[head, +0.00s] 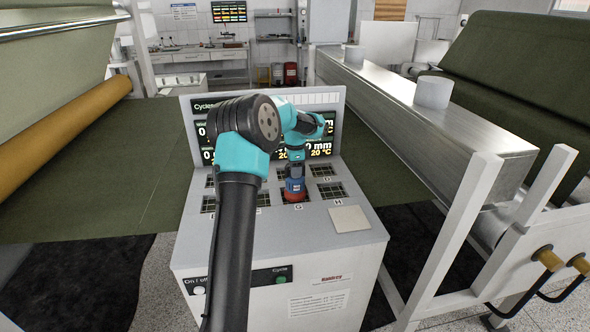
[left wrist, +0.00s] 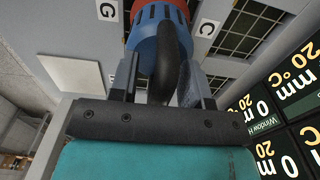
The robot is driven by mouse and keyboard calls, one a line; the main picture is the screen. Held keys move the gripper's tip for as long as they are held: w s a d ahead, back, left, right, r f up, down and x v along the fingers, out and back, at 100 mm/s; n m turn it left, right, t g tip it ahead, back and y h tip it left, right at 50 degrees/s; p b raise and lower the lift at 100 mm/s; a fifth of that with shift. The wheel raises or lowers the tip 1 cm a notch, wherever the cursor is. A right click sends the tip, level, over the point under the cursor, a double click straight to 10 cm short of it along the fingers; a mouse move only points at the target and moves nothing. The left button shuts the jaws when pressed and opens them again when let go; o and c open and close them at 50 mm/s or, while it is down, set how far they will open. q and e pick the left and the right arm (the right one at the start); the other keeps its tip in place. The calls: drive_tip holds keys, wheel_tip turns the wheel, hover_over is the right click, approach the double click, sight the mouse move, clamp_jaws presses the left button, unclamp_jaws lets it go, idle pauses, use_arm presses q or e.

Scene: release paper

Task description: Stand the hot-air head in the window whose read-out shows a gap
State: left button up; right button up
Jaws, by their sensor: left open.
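The hot-air head (head: 295,186) is blue with a red lower end. It stands upright on the machine's top at the window behind label G, and it shows in the left wrist view (left wrist: 158,22) between labels G and C. My left gripper (head: 294,160) is above it, with its open fingers (left wrist: 165,80) on either side of its dark curved handle (left wrist: 172,62). The read-out panel (head: 320,148) is partly hidden by my arm. In the left wrist view, the Window H read-out (left wrist: 262,112) shows 0 mm and 20 °C. My right gripper is not in view.
Window H (head: 331,190) and window D (head: 322,170) are empty. A pale square plate (head: 349,219) lies at the top's front right. A metal beam (head: 440,115) with white posts stands at the right. Green sheet (head: 140,150) spreads behind and left.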

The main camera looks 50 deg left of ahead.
use_arm(q)
wheel_tip(320, 180, up, 12)
drive_tip(key=shift+r, duration=0.15)
idle(0.6)
idle(0.5)
